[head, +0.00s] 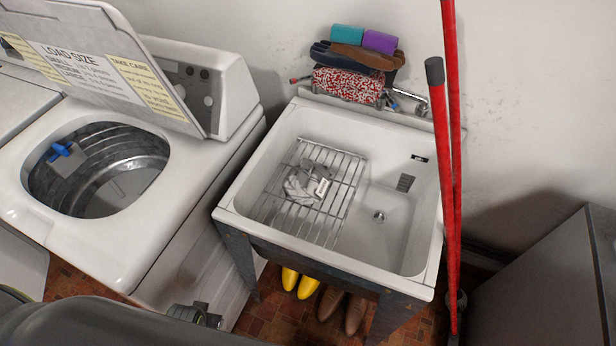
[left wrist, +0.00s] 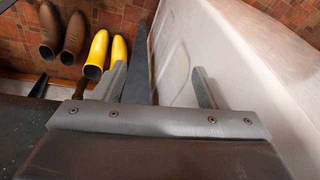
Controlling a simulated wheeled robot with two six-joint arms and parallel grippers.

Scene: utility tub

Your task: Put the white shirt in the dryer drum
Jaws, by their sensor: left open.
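A small crumpled white and grey cloth (head: 308,183), which looks like the shirt, lies on a wire rack (head: 343,205) in the utility tub. A top-loading machine (head: 185,215) stands left of the tub with its lid raised. Its round metal drum (head: 128,182) is open, with a blue and grey item (head: 67,159) at its left side. I cannot tell whether this is the dryer. My left gripper (head: 205,316) is low in front of the machine, well below the tub rim. In the left wrist view its fingers (left wrist: 160,86) are apart with nothing between them. My right gripper is not in view.
The white tub (head: 404,235) stands on grey legs. Yellow boots (head: 298,283) and brown shoes (head: 341,312) are on the tiled floor beneath. Red poles (head: 449,180) stand at the tub's right. A grey cabinet (head: 555,280) is far right.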

